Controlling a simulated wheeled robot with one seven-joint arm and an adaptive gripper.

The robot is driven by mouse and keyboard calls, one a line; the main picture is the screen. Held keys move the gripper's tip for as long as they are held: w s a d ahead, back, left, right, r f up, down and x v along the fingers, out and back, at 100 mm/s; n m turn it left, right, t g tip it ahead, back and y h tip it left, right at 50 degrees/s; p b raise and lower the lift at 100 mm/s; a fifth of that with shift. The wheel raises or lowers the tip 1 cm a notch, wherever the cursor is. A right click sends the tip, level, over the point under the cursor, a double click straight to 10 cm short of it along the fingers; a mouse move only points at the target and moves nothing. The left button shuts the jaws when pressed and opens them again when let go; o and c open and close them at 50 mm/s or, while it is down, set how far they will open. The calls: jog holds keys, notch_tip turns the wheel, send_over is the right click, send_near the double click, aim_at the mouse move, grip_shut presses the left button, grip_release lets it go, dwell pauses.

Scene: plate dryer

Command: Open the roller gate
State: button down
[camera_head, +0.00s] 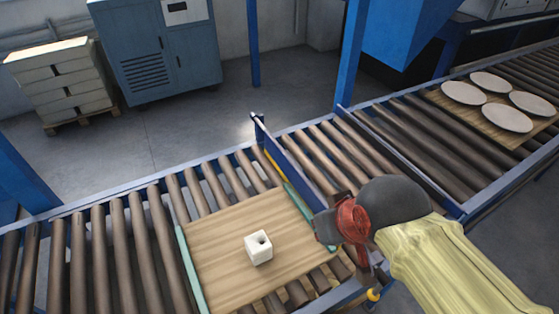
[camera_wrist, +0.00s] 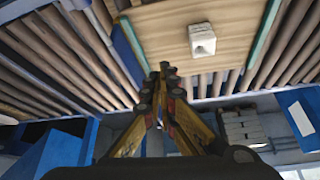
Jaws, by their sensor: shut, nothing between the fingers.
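The roller gate appears to be the blue upright panel (camera_head: 292,162) across the roller conveyor, just right of the wooden board; it seems closed. In the wrist view, a blue strip (camera_wrist: 128,45) beside the board looks like the same panel. My gripper (camera_head: 322,228) is at the panel's near end, on the conveyor's near side, and hides part of that end. In the wrist view, my gripper (camera_wrist: 163,72) has its yellow and black fingers shut together and empty, close to the board's edge. I cannot tell whether they touch the panel.
The wooden board (camera_head: 215,240) with teal edge strips carries a white hollow block (camera_head: 258,247). A second blue bar (camera_head: 395,152) crosses the rollers farther right. Beyond it, several white plates (camera_head: 500,117) lie on another board. A blue post (camera_head: 350,55) stands behind the conveyor.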

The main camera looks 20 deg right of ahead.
dwell(0.3)
jog(key=w+a+r+g+h+p, duration=0.1)
jog(key=w+r+g+h+p, duration=0.2)
jog(key=w+p, duration=1.45)
jog(key=w+a+f+n+g, duration=0.1)
jog(key=w+a+f, duration=0.2)
jog(key=w+f, duration=0.6)
jog(key=w+a+f+n+h+p, duration=0.1)
jog(key=w+a+f, duration=0.2)
jog(key=w+f, duration=0.7)
jog(key=w, duration=0.5)
jog(key=shift+w+a+f+g, duration=0.15)
jog(key=shift+w+f+g, duration=0.05)
jog(key=shift+g, duration=0.2)
